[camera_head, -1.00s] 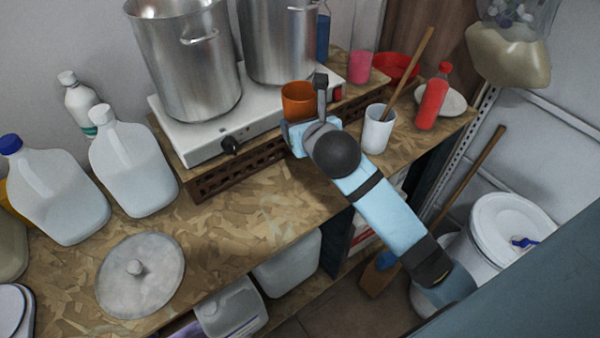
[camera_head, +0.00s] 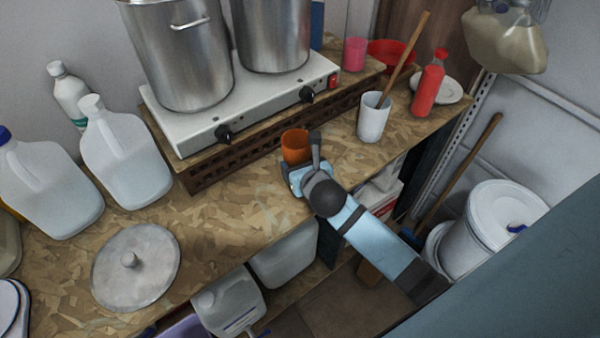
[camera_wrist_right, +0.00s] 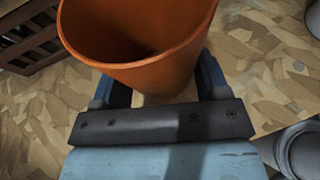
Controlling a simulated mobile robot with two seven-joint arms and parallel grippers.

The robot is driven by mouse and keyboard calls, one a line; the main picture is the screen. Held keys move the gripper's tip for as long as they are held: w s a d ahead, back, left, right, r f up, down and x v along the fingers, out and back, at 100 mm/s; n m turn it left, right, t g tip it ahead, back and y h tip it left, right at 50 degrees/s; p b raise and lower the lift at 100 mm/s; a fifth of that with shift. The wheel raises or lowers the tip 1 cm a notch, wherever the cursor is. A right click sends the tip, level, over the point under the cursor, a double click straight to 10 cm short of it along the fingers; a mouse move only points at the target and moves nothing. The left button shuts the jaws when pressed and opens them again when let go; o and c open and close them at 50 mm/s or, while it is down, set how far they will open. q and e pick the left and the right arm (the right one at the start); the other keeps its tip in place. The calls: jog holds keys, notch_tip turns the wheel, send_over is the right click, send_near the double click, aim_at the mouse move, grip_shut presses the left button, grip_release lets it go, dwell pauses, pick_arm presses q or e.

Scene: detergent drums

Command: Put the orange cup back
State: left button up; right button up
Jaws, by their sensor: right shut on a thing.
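The orange cup (camera_head: 295,146) is in my right gripper (camera_head: 303,162), over the wooden worktop in front of the stove. In the right wrist view the cup (camera_wrist_right: 140,60) is upright and looks empty, with the two fingers of the right gripper (camera_wrist_right: 160,90) on either side of it. I cannot tell whether its base touches the worktop. My left gripper is not in view.
A two-burner stove (camera_head: 190,133) with two steel pots stands on a slatted wooden riser (camera_head: 240,155) behind the cup. A white cup (camera_head: 373,120) with a wooden stick and a red bottle (camera_head: 428,85) stand to the right. A round lid (camera_head: 150,285) lies at left. Worktop left of the cup is clear.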

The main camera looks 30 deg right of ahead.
jog(key=shift+f, duration=1.8)
jog(key=shift+f, duration=0.1)
jog(key=o, duration=0.9)
jog(key=shift+o, duration=0.2)
